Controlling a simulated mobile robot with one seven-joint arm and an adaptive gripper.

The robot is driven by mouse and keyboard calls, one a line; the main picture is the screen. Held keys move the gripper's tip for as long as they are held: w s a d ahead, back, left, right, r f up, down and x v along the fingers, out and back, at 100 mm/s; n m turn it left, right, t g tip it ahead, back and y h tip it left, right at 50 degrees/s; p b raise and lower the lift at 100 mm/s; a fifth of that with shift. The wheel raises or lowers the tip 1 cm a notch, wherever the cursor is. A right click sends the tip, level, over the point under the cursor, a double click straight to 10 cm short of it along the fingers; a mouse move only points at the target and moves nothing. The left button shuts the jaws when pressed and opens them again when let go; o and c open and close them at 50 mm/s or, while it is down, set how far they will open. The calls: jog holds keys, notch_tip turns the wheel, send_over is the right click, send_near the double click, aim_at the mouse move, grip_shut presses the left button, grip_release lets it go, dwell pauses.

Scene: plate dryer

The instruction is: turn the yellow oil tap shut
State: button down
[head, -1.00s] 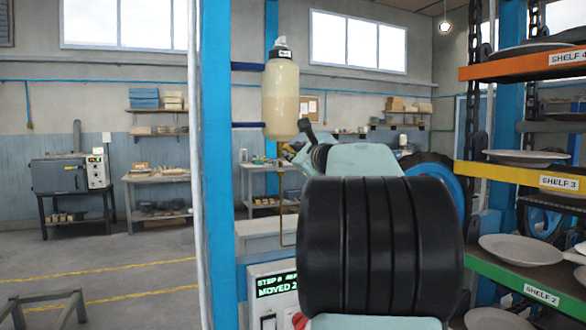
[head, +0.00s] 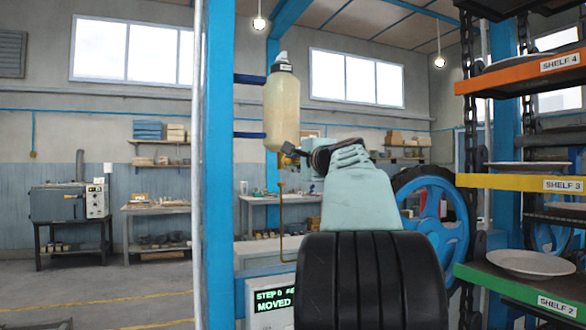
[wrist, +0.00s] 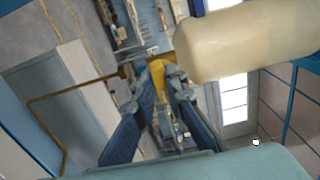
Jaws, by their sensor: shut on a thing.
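The yellow oil tap (wrist: 157,72) shows in the wrist view below the neck of the oil bottle (wrist: 240,42), between my fingertips. My gripper (wrist: 155,88) is shut on the tap, with one blue finger on each side of it. In the head view the pale oil bottle (head: 282,105) hangs upright beside the blue post, and my gripper (head: 288,155) is at its lower end. The tap is mostly hidden there by my gripper.
A thin brass pipe (head: 281,215) runs down below the bottle; it also shows in the wrist view (wrist: 72,88). A blue post (head: 219,160) stands left of the bottle. A blue wheel (head: 447,215) and shelves with plates (head: 532,263) stand at right.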

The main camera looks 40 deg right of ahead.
dwell(0.4)
jog(key=c, duration=2)
grip_release()
jog(key=shift+o, duration=0.2)
jog(key=v, duration=1.2)
jog(key=shift+d+f, duration=0.1)
